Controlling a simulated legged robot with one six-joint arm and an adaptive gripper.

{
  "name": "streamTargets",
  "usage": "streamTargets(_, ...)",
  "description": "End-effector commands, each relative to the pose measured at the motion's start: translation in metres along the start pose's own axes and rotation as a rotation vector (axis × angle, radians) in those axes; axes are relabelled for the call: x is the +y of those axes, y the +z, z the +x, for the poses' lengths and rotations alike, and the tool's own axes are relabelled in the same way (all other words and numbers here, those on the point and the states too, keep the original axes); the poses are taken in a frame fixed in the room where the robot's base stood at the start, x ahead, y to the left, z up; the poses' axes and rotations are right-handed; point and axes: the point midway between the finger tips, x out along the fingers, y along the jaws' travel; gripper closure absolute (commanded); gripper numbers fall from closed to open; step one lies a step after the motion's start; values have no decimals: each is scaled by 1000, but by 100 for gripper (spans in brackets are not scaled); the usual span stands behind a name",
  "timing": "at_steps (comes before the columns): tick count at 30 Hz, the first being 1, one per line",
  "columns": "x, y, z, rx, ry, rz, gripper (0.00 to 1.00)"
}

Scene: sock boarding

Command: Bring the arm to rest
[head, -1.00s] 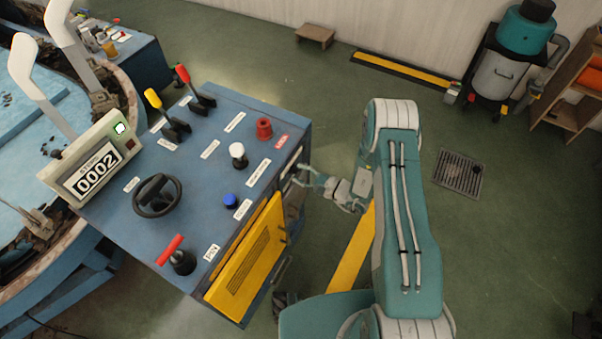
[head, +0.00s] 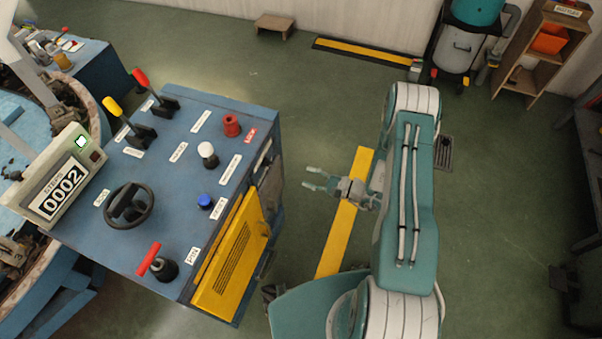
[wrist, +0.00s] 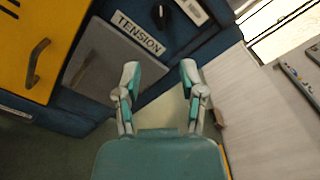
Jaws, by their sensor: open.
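My gripper (head: 312,179) is open and empty in the head view. It hangs in free air to the right of the blue control console (head: 150,235), clear of its side. My teal arm is folded on the right of the picture, with the gripper pointing left towards the console. In the wrist view my gripper (wrist: 158,80) has its two fingers spread with nothing between them. Beyond them is the console side with a TENSION label (wrist: 138,33), a dark knob (wrist: 163,14) and a grey panel (wrist: 112,72).
The console carries levers, buttons, a black wheel (head: 129,206) and a yellow door (head: 232,258). A yellow floor stripe (head: 336,240) runs beneath my gripper. A shelf (head: 541,50) and a teal-topped canister (head: 461,45) stand at the back right. Open green floor lies behind the console.

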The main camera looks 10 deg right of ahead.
Motion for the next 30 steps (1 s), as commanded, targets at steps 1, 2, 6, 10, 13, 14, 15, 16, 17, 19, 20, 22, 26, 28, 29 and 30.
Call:
streamTargets(1,0,0,-1,0,0,0,49)
streamTargets(2,0,0,-1,0,0,0,49)
streamTargets(6,0,0,-1,0,0,0,49)
streamTargets(10,0,0,0,0,0,0,49)
streamTargets(13,0,0,0,0,0,0,49)
streamTargets(14,0,0,0,0,0,0,49)
streamTargets(15,0,0,0,-1,2,-1,49)
streamTargets(16,-1,1,0,-4,5,-3,49)
streamTargets(17,-3,3,1,-8,11,-6,49)
streamTargets(19,-12,12,5,-30,40,-19,49)
streamTargets(20,-17,18,7,-43,59,-28,49)
streamTargets(22,-30,35,13,-80,115,-51,49)
streamTargets(26,-52,73,21,-146,245,-100,49)
streamTargets(28,-62,93,24,-174,315,-129,49)
streamTargets(29,-66,101,25,-185,345,-142,49)
streamTargets(30,-70,113,26,-198,386,-161,49)
